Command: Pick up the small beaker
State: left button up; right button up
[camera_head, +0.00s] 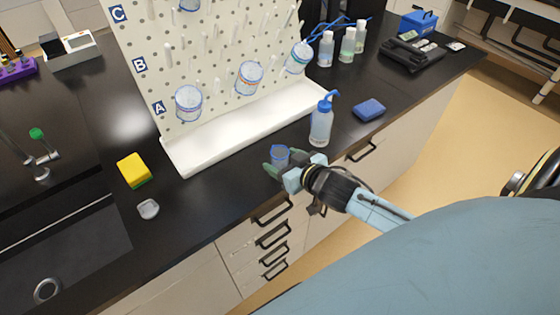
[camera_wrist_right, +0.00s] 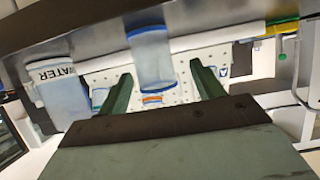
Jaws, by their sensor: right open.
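The small beaker (camera_head: 280,153) is clear with a blue rim and stands near the front edge of the black bench. My right gripper (camera_head: 281,163) is at the beaker, its green fingers spread open. In the right wrist view the beaker (camera_wrist_right: 150,58) shows between the two open fingers (camera_wrist_right: 160,72), with room to either side. I cannot tell how deep it sits between them. The gripper hides part of the beaker in the head view. My left gripper is in neither view.
A water wash bottle (camera_head: 321,124) stands close by, right of the beaker. A white pegboard rack with a drip tray (camera_head: 240,128) holding several beakers is behind. A blue sponge (camera_head: 369,109) lies to the right. A yellow sponge (camera_head: 134,169) and a small dish (camera_head: 148,209) lie left.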

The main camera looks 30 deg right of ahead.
aim_at(275, 154)
jog(key=x, duration=0.4)
jog(key=shift+w+d, duration=0.25)
jog(key=shift+w, duration=0.05)
jog(key=c, duration=1.2)
jog(key=shift+o, duration=0.2)
notch_tip(275, 154, up, 10)
jog(key=p, duration=0.1)
jog(key=o, duration=0.5)
jog(key=c, duration=0.4)
